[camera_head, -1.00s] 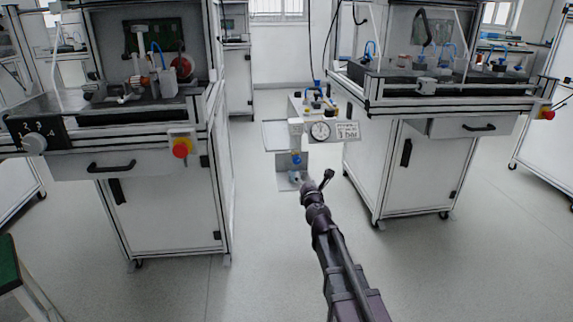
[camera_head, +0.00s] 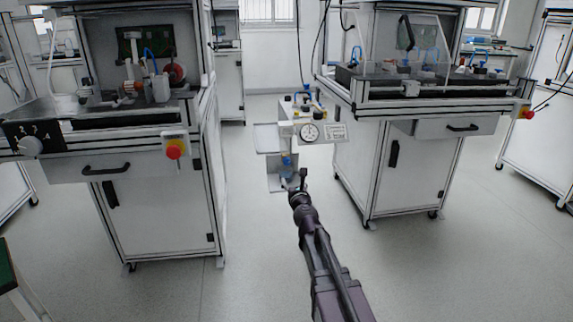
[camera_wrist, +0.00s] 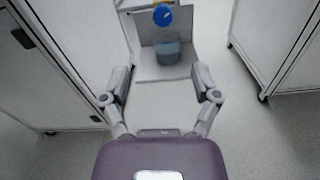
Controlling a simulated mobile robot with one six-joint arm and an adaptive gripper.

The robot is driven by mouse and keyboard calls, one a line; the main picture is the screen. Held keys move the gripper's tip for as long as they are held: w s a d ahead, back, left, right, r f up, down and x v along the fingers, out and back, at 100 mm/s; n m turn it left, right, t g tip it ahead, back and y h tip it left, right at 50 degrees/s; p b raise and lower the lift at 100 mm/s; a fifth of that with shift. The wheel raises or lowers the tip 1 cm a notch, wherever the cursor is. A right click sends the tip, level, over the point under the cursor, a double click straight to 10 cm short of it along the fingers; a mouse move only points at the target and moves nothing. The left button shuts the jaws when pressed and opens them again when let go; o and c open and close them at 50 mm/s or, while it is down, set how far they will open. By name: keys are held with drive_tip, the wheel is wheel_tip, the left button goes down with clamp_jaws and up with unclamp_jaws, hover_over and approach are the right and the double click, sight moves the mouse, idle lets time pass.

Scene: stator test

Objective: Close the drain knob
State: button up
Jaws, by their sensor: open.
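The drain knob looks like a round blue knob with a pale mark, at the top middle of the wrist view (camera_wrist: 162,15). In the head view the small blue knob (camera_head: 287,160) sits low on the unit with the gauge. A blue-grey cup (camera_wrist: 168,53) stands below the knob on a grey plate. My gripper (camera_wrist: 160,70) is open and empty, its fingers spread to either side of the cup in the picture. In the head view my gripper (camera_head: 299,184) is just below and right of the knob, apart from it as far as I can see.
A pressure gauge (camera_head: 309,132) with a label beside it is above the knob. White cabinets stand left (camera_head: 160,215) and right (camera_head: 415,165), with a floor aisle (camera_head: 255,240) between them. A red button (camera_head: 174,150) is on the left cabinet.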

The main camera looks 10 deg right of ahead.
sight(287, 163)
drive_tip(key=shift+d, duration=0.1)
drive_tip(key=w, duration=1.3)
drive_tip(key=shift+w, duration=0.4)
clamp_jaws()
